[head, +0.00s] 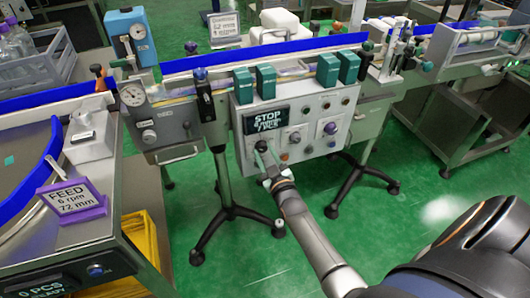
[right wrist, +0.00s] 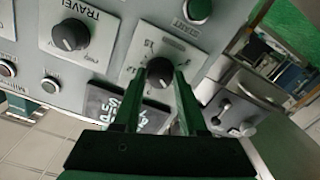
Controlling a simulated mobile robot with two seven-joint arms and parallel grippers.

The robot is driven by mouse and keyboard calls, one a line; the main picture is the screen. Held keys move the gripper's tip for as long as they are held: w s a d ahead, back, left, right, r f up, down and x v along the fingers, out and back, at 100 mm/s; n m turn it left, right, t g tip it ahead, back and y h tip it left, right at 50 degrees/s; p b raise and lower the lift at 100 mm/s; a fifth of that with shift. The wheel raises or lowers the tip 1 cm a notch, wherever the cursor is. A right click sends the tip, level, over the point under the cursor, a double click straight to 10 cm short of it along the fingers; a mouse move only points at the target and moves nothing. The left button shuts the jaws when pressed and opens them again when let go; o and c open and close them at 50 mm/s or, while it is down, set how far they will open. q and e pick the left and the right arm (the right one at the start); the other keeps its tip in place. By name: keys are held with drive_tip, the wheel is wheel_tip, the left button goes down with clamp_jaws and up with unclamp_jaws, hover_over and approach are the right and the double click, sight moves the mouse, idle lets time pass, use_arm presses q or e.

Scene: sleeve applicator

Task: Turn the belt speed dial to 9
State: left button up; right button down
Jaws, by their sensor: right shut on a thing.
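The grey control panel (head: 312,110) carries several knobs and a dark display (head: 268,118) that reads STOP. My right gripper (head: 262,152) is at the panel's lower left, below the display. In the right wrist view its two green fingers (right wrist: 160,82) are shut on a black dial knob (right wrist: 160,70) on a pale plate. My left gripper is not in view.
A sign (head: 74,198) reading FEED, 6 rpm, 72 mm stands on the left table. A round gauge (head: 132,95) is on a grey box left of the panel. Small buttons (right wrist: 49,85) sit near the knobs.

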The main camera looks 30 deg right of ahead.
drive_tip(key=m, duration=0.3)
drive_tip(key=shift+r+m+p, duration=0.1)
drive_tip(key=shift+m+p, duration=0.2)
drive_tip(key=shift+p, duration=0.1)
drive_tip(key=m, duration=0.2)
drive_tip(key=shift+m, duration=0.4)
drive_tip(key=m, duration=0.4)
drive_tip(key=shift+m, duration=0.5)
drive_tip(key=shift+c, duration=2.3)
unclamp_jaws()
